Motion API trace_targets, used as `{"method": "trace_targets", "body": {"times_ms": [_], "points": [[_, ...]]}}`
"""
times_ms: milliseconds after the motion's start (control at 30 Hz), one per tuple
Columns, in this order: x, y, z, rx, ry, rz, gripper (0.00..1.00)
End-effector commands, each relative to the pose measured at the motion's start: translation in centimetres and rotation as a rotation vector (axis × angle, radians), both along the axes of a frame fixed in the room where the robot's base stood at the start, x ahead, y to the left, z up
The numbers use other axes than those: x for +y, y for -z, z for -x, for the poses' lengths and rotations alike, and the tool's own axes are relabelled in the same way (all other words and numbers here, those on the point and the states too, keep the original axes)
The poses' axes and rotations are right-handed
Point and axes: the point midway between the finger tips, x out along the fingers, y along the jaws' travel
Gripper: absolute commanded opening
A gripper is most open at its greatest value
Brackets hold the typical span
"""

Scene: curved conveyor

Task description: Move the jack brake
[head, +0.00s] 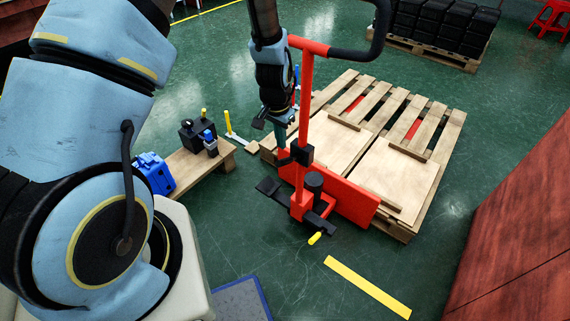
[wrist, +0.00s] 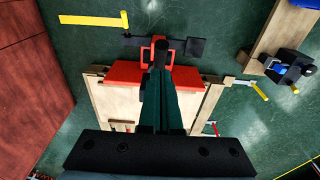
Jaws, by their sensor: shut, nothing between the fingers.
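The red pallet jack (head: 303,205) stands upright at the near end of the wooden pallet, its red post rising to a black-gripped handle (head: 345,52). At its base are a black pedal (head: 268,187) on the left and a short yellow-tipped lever (head: 314,238) in front. I cannot tell which of these is the brake. In the wrist view the black pedal (wrist: 196,47) and yellow tip (wrist: 125,19) lie beyond my fingers. My gripper (head: 283,138) points down, left of the post and above the base, shut and empty. In the wrist view its fingers hide part of the jack.
The pallet (head: 405,232) lies behind the jack. A low wooden bench (head: 222,158) at left carries a black tool, with a blue case (head: 154,173) beside it. A dark red cabinet (head: 520,215) stands at right.

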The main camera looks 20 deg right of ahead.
Motion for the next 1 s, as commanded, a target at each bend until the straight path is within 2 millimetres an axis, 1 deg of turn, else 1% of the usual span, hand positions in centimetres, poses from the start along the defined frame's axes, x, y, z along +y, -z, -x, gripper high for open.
{"method": "trace_targets", "body": {"times_ms": [233, 367, 567, 800, 900, 1000], "points": [[0.0, 0.1, 0.0, 0.0, -0.002, 0.0, 0.0], [0.0, 0.7, 0.0, 0.001, -0.002, -0.001, 0.0], [-0.1, 2.7, -0.1, 0.001, -0.002, -0.001, 0.0], [-0.4, 5.7, -0.2, 0.001, -0.002, -0.001, 0.0], [-0.5, 6.6, -0.3, 0.001, -0.002, -0.001, 0.0], [-0.6, 6.9, -0.3, 0.0, -0.002, 0.0, 0.0]]}}
